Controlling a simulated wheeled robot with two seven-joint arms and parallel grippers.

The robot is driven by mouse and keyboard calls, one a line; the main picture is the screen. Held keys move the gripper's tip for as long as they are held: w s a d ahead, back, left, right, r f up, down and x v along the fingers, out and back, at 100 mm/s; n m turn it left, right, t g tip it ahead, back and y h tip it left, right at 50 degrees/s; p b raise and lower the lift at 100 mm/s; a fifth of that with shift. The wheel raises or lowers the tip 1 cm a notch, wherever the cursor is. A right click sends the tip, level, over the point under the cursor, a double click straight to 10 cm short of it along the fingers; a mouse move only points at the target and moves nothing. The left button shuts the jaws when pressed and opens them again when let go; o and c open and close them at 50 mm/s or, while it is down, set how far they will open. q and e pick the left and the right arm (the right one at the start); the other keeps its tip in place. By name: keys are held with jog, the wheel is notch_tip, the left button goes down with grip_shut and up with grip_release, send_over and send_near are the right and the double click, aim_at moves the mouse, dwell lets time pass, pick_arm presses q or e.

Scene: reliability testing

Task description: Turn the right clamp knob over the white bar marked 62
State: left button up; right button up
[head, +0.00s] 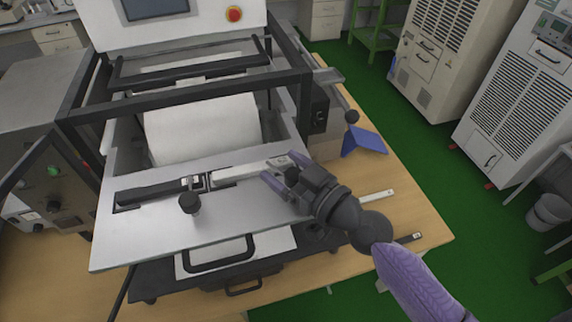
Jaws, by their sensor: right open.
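The white bar (236,171) lies in a slot on the sloped grey front plate (150,222) of the machine, to the right of a black bar (150,194). Its marking is too small to read. A black clamp knob (190,203) stands at the left, below where the two bars meet. My right gripper (283,168) is open at the right end of the white bar, with its purple fingertips on either side of that end. The right clamp knob is not clearly visible; my gripper covers that spot. I cannot tell whether the fingers touch anything. My left gripper is not in view.
A black frame (190,93) stands over a white roll (203,128) behind the plate. On the wooden table at right lie another white bar (378,196) and a blue angled piece (364,141).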

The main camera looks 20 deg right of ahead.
grip_shut()
jog(key=shift+r+m+h+p, duration=0.2)
jog(key=shift+m+h+p, duration=0.15)
jog(key=shift+p, duration=0.3)
jog(key=m+h+p, duration=0.1)
jog(key=m+t+h+p, duration=0.1)
jog(key=h+p, duration=0.1)
jog(key=m+t+h+p, duration=0.1)
jog(key=p, duration=0.1)
jog(key=shift+w+d+r+h, duration=0.1)
jog(key=shift+d+h, duration=0.15)
jog(key=shift+d+f+m+t+h+p, duration=0.15)
jog(key=shift+m+h+p, duration=0.4)
jog(key=shift+h, duration=0.3)
jog(key=shift+d+f+m+t+h+p, duration=0.15)
jog(key=shift+m+h+p, duration=0.4)
jog(key=shift+h, duration=0.3)
jog(key=shift+a+r, duration=0.1)
grip_release()
